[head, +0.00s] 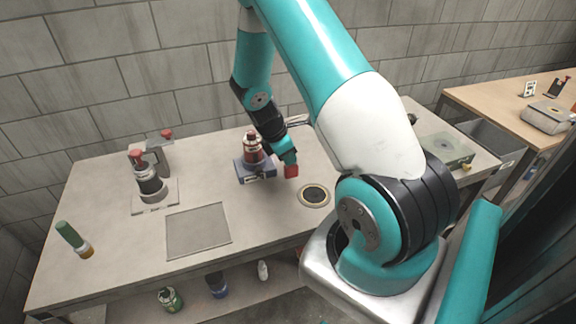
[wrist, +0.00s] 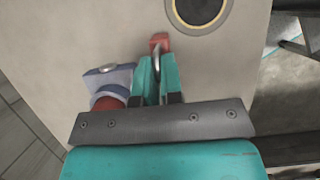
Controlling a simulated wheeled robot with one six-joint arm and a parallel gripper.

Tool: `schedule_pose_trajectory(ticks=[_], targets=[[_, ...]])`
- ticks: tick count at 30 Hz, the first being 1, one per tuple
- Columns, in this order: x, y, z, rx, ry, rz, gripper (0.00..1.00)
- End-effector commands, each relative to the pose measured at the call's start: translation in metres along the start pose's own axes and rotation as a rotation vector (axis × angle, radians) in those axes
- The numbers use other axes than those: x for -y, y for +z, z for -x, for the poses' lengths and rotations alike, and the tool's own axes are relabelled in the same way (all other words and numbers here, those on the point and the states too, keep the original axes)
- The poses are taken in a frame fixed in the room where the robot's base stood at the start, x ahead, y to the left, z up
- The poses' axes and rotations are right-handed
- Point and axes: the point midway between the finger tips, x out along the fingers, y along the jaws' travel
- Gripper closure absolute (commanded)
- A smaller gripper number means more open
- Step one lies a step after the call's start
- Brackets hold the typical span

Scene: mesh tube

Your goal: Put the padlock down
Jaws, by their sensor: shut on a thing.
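A small red padlock (head: 291,172) hangs at the tip of my gripper (head: 289,158) in the head view, over the middle of the worktop. In the wrist view the padlock's red body (wrist: 159,41) shows just beyond the fingertips, with its grey metal shackle between the two teal fingers. My gripper (wrist: 157,68) is shut on the shackle. Whether the padlock touches the worktop (head: 110,235) or hangs a little above it, I cannot tell.
A blue-grey base (head: 257,174) with a red-and-dark part stands close left of my gripper. A dark-centred ring (head: 314,195) lies just right. A grey square plate (head: 198,230), a device with a red knob (head: 150,185) and a green-handled item (head: 70,235) are further left.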

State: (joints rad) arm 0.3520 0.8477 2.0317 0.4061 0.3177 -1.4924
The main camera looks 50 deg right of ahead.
Motion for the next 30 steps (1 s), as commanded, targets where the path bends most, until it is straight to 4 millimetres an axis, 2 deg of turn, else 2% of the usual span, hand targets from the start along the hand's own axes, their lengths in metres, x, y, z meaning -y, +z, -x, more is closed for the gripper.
schedule_pose_trajectory(ticks=[9,21,22,24,25,30], targets=[[0.0,-0.013,-0.035,0.001,0.0,-0.001,1.0],[0.0,-0.016,-0.042,0.0,0.001,-0.002,1.0],[0.0,-0.016,-0.041,0.0,0.001,-0.002,0.88],[0.0,-0.016,-0.041,0.0,0.001,-0.002,0.72],[0.0,-0.016,-0.041,0.0,0.001,-0.002,0.67],[0.0,-0.016,-0.04,0.0,0.001,-0.002,0.67]])
